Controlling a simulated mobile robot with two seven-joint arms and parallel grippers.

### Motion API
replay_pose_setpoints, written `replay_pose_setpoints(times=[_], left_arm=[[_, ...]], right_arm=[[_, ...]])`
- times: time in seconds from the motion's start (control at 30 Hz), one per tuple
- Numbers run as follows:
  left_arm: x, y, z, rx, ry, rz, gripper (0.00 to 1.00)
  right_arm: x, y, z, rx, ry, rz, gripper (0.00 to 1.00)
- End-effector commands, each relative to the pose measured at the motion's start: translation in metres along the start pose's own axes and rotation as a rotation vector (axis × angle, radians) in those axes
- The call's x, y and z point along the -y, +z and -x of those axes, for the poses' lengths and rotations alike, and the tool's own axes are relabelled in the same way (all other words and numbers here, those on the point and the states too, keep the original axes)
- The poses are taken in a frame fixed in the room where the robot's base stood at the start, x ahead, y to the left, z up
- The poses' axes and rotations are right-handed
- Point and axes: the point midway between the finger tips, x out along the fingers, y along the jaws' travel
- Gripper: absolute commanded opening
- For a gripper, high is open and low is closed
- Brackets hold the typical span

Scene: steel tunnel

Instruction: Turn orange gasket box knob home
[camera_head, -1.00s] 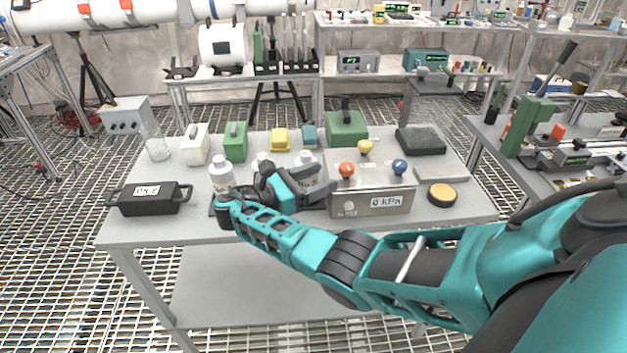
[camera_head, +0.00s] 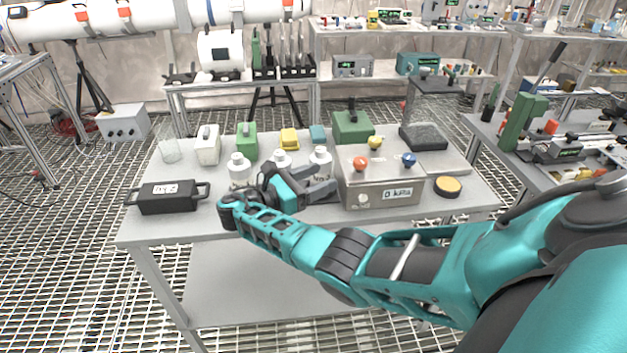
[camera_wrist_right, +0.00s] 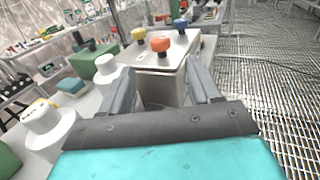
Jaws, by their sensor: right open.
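The gasket box (camera_head: 385,193) is a grey metal box with a "0 kPa" label, on the table's right half. Its orange knob (camera_head: 360,164) stands on top at the left, with a yellow knob (camera_head: 375,142) behind and a blue knob (camera_head: 409,160) to the right. My right gripper (camera_head: 334,188) is open and empty, left of the box and lower than the knob. In the right wrist view the orange knob (camera_wrist_right: 160,45) stands beyond the open fingers (camera_wrist_right: 166,78), apart from them. My left gripper is not in view.
White bottles (camera_head: 240,170) stand close behind my right gripper. A black handled case (camera_head: 167,197) lies at the table's left. Green, yellow and white blocks line the back. A round yellow-topped puck (camera_head: 447,187) lies right of the box. The table's front edge is clear.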

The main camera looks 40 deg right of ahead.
Motion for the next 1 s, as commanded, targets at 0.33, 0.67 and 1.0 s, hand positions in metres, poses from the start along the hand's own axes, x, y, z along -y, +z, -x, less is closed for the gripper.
replay_pose_setpoints(times=[0.33, 0.67, 1.0], left_arm=[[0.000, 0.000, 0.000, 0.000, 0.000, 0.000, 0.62], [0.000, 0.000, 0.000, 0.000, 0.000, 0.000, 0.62], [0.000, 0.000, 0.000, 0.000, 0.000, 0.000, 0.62]], right_arm=[[-0.001, 0.000, -0.004, 0.000, 0.000, 0.000, 0.62], [0.003, -0.008, -0.002, -0.026, 0.007, -0.016, 0.62], [0.067, -0.109, 0.030, -0.491, 0.018, -0.345, 0.62]])
